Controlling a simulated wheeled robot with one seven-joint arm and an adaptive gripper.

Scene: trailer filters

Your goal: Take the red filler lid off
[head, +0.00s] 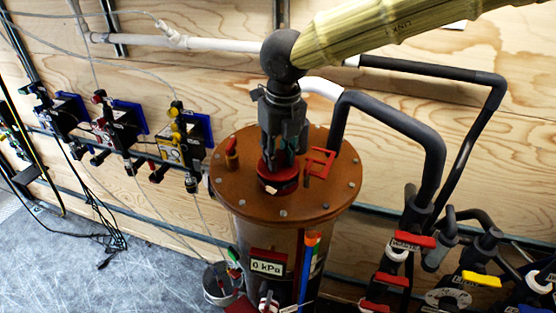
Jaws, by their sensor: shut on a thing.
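The red filler lid (279,181) sits at the middle of the round orange-brown top plate (240,196) of the filter tank. My gripper (279,160) points down over the lid from above and is shut on it. The fingers hide the upper part of the lid. I cannot tell whether the lid is seated or slightly raised.
A red bracket-like handle (319,163) and a small orange fitting (231,152) stand on the plate near my gripper. A black hose (400,114) rises close on the right. Red-handled valves (414,239) stand lower right. A bucket (220,284) is at the tank's left foot.

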